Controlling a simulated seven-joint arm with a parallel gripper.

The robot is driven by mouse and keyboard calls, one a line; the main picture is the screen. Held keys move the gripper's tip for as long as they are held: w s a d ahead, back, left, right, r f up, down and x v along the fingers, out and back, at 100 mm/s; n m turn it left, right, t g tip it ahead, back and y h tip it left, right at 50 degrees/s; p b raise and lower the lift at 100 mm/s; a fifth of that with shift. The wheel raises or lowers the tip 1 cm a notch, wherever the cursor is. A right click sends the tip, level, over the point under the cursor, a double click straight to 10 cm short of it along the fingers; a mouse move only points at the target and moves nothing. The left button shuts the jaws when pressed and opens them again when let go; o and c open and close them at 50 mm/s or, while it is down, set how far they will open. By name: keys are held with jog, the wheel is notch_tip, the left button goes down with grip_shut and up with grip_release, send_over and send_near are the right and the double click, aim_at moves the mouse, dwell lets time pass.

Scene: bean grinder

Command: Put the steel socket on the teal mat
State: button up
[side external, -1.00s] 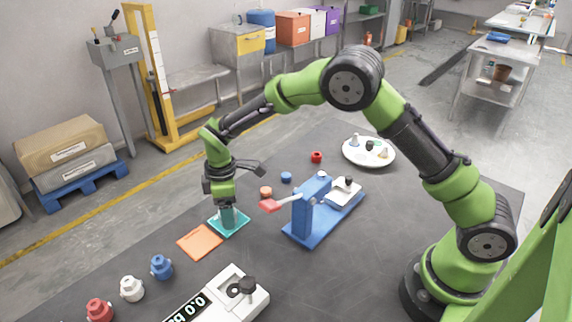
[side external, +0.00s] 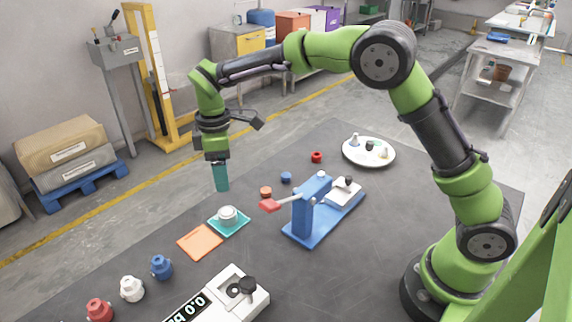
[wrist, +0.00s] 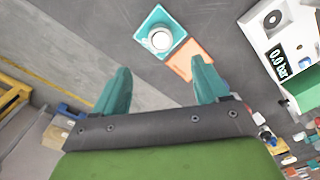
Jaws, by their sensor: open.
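The steel socket (side external: 227,215), a short grey cylinder, stands upright on the teal mat (side external: 240,226). In the wrist view the socket (wrist: 160,39) shows from above as a round shape inside the teal square mat (wrist: 150,20). My gripper (side external: 221,188) is above the mat and clear of the socket. In the wrist view its two teal fingers (wrist: 160,82) are spread apart with nothing between them.
An orange mat (side external: 200,242) lies beside the teal one. A blue press with a red-ended lever (side external: 310,212) stands to the right. A white gauge box (side external: 240,290), several coloured fittings (side external: 131,289) and a white plate (side external: 369,152) are also on the table.

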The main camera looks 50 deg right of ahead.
jog(key=s+d+r+m+t+y, duration=0.1)
jog(key=s+d+r+m+t, duration=0.1)
jog(key=s+d+r+m, duration=0.4)
jog(key=s+d+r+m+t+y, duration=0.1)
jog(key=s+d+r+m+t, duration=0.15)
jog(key=s+r, duration=0.6)
jog(key=s+d+f+m+t, duration=0.1)
jog(key=s+f+m+t, duration=0.1)
jog(key=s+m, duration=0.4)
jog(key=shift+s+d+f+t, duration=0.3)
jog(key=shift+s+f, duration=0.5)
jog(key=shift+s, duration=1.35)
